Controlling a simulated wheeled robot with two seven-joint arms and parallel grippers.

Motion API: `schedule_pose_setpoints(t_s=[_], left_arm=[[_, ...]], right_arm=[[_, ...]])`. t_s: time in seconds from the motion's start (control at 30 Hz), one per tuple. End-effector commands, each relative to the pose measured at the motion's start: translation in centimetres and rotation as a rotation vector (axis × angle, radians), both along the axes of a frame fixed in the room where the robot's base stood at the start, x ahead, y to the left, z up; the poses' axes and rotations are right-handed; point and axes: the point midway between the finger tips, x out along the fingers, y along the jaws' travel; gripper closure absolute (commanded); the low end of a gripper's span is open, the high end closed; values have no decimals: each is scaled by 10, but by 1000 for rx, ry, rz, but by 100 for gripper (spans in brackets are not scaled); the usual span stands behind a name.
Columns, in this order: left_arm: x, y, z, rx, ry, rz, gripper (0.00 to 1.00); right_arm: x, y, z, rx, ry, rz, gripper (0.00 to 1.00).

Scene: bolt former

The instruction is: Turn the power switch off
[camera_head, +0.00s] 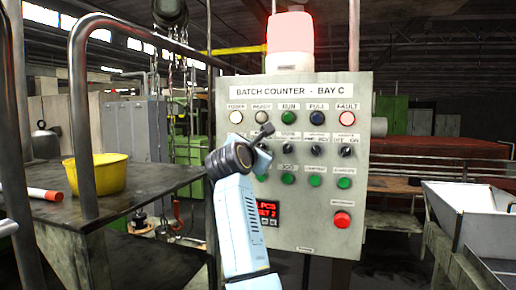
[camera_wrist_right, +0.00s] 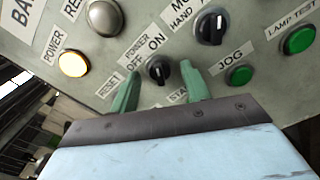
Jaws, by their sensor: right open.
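The panel of the batch counter (camera_head: 300,238) faces me. In the right wrist view the power switch (camera_wrist_right: 158,70) is a small black rotary knob with a white mark, under a label reading POWER OFF ON. I cannot surely tell which label its mark points at. My right gripper (camera_head: 262,134) is at the panel's left side and hides this switch in the head view. In the wrist view its two green fingers are apart, one on each side of the knob; contact is unclear. The power lamp (camera_wrist_right: 72,63) glows warm yellow. My left gripper is out of view.
Close by are another black selector knob (camera_wrist_right: 211,26) and a green jog button (camera_wrist_right: 239,75). A red button (camera_head: 342,220) sits low on the panel. A red beacon (camera_head: 290,32) glows on top. A table with a yellow bowl (camera_head: 98,175) stands left.

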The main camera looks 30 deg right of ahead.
Motion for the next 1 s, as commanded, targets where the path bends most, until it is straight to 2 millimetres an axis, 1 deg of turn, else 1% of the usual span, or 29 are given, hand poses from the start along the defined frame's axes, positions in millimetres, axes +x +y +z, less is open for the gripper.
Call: schedule_pose_setpoints(t_s=[0.13,0.47,0.5,0.77,1.0], left_arm=[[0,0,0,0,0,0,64],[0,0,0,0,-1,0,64],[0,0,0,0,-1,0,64],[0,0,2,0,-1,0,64],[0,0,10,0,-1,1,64]], right_arm=[[0,0,0,0,0,0,53],[0,0,0,0,0,0,96],[0,0,0,0,0,0,98],[0,1,0,-22,28,0,98],[0,1,1,-108,128,1,98]])
